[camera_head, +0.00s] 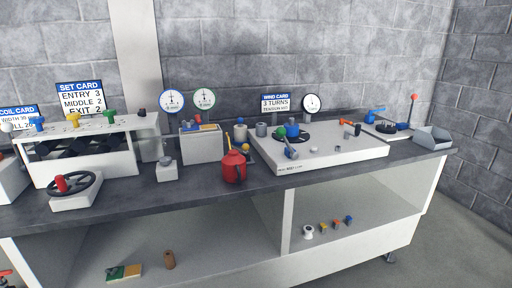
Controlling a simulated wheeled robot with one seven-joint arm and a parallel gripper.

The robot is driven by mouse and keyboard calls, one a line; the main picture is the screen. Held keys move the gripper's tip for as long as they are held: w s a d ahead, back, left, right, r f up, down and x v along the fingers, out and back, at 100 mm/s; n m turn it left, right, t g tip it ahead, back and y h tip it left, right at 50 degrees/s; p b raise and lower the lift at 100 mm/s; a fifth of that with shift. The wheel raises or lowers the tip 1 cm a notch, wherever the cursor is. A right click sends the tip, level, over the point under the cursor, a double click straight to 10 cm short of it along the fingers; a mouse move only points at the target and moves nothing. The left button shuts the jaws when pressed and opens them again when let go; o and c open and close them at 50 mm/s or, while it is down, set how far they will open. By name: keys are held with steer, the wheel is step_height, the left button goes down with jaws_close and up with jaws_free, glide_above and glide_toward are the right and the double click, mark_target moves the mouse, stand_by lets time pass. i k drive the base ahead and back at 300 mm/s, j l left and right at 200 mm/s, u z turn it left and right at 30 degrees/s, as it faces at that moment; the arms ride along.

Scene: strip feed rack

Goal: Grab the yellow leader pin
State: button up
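No label marks the leader pin, and I cannot tell for sure which yellow thing it is. A thin yellow rod (228,139) stands nearly upright, slightly tilted, just behind the red can (234,168); its lower end is hidden. A small yellow piece (245,147) sits just right of the can. A small yellow-orange piece (323,226) stands on the lower shelf in a row with a white spool (308,232), an orange piece (336,224) and a blue piece (349,220). A yellow knob (73,119) is on the white rack (85,176). My gripper is out of view.
A white deck (340,158) with dials and knobs fills the right. A black handwheel (72,185) stands front left. A divider (288,220) splits the lower shelf.

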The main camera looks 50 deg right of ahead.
mark_target(245, 146)
steer(key=l+z, duration=0.1)
steer(key=l, duration=0.3)
steer(key=i+l+z, duration=0.15)
steer(key=l, duration=0.25)
steer(key=l+z, duration=0.1)
steer(key=l, duration=0.35)
steer(key=i+l+z, duration=0.1)
steer(key=l, duration=0.3)
steer(key=i+l+z, duration=0.1)
steer(key=l, duration=0.3)
steer(key=i+l+z, duration=0.15)
steer(key=l, duration=0.2)
steer(key=j, duration=0.2)
steer(key=k+u, duration=0.05)
